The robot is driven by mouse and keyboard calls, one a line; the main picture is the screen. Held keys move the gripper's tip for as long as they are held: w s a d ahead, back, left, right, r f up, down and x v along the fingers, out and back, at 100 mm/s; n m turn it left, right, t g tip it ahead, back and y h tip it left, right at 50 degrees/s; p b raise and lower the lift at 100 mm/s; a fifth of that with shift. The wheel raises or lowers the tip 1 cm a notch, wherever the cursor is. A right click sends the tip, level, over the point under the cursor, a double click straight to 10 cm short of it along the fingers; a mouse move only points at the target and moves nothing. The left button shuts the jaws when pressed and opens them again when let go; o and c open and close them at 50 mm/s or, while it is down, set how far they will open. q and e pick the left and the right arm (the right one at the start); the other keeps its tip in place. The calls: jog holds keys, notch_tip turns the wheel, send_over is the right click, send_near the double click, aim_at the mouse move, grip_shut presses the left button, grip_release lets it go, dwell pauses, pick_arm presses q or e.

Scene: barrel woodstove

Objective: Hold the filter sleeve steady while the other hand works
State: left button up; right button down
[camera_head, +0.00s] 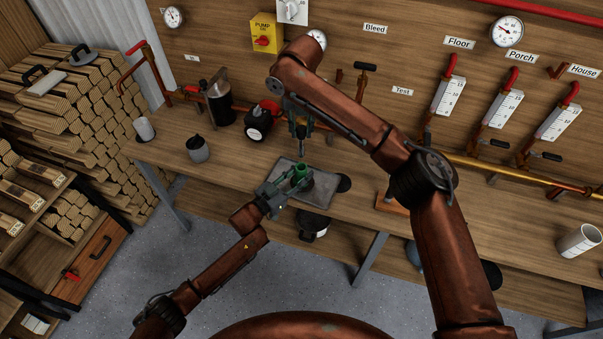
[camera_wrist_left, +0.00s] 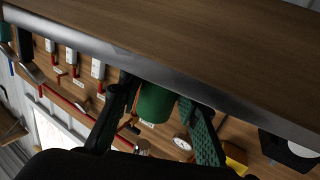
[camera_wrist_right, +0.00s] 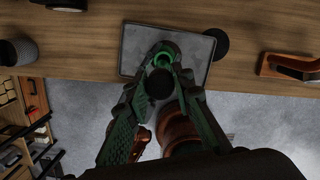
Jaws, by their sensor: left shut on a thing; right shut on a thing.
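The green filter sleeve (camera_head: 301,170) is a short cylinder over the grey mat at the bench's front edge. My left gripper (camera_head: 290,184) is shut on it from the front. The sleeve (camera_wrist_left: 155,103) sits between its fingers in the left wrist view. My right gripper (camera_head: 301,127) points down above the sleeve. It is shut on a dark, slim piece whose round end (camera_wrist_right: 159,82) shows in the right wrist view. The sleeve's open ring (camera_wrist_right: 167,52) shows just beyond that piece. Whether the two touch, I cannot tell.
The grey mat (camera_head: 326,188) lies on the wooden bench (camera_head: 232,169). A dark disc (camera_head: 344,184) is beside it. A grey canister (camera_head: 197,149) and a black device with a dial (camera_head: 257,125) stand left. Pipes and gauges line the back board. A lower shelf runs beneath.

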pick_arm(q)
jog(key=o, duration=1.3)
jog(key=shift+c, duration=0.2)
jog(key=v, duration=1.2)
jog(key=shift+a, duration=0.1)
